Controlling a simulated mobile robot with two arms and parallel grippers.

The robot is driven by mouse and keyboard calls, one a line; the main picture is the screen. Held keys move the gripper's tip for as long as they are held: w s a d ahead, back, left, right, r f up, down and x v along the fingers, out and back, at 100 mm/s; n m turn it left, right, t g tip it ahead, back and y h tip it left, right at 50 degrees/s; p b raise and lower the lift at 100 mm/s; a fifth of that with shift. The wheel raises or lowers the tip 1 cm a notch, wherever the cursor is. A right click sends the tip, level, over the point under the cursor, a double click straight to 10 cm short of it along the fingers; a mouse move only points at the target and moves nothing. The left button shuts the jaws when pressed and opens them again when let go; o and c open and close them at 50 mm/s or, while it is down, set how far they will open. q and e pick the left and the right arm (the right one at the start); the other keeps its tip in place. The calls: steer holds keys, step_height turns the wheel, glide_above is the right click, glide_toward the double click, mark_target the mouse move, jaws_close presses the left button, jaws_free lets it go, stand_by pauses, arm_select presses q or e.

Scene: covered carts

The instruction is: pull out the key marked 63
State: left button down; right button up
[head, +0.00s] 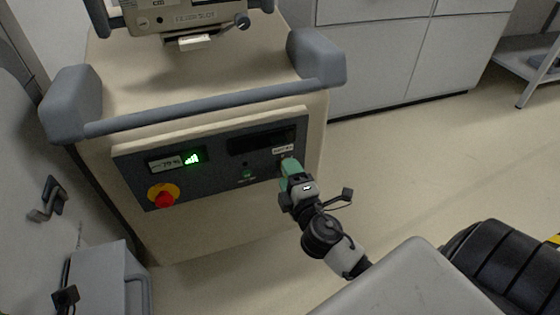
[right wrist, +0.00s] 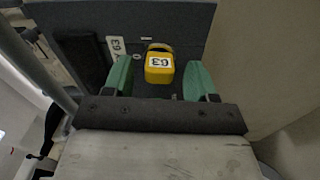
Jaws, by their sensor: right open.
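The yellow key (right wrist: 159,76) with a white tag marked 63 sits at the dark control panel (head: 225,178) on the front of the cream cart. My right gripper (head: 289,168) reaches the panel's right end. In the right wrist view its green fingers stand open on either side of the key's yellow head, with a visible gap at each side. In the head view the gripper hides the key. A white label (right wrist: 116,46), also reading 63, is on the panel beside the key. My left gripper does not show.
The panel also carries a red knob (head: 164,199) on a yellow ring and a lit green display (head: 192,158). A grey handle bar (head: 215,108) runs above the panel. Grey cabinets (head: 400,50) stand behind. The floor to the right of the cart is clear.

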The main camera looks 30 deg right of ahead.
steer(key=shift+w+r, duration=0.15)
steer(key=shift+w, duration=0.2)
steer(key=shift+w+d, duration=0.1)
steer(key=shift+w, duration=0.25)
stand_by(0.6)
jaws_close()
steer(key=b+v, duration=0.1)
steer(key=v, duration=0.5)
stand_by(1.2)
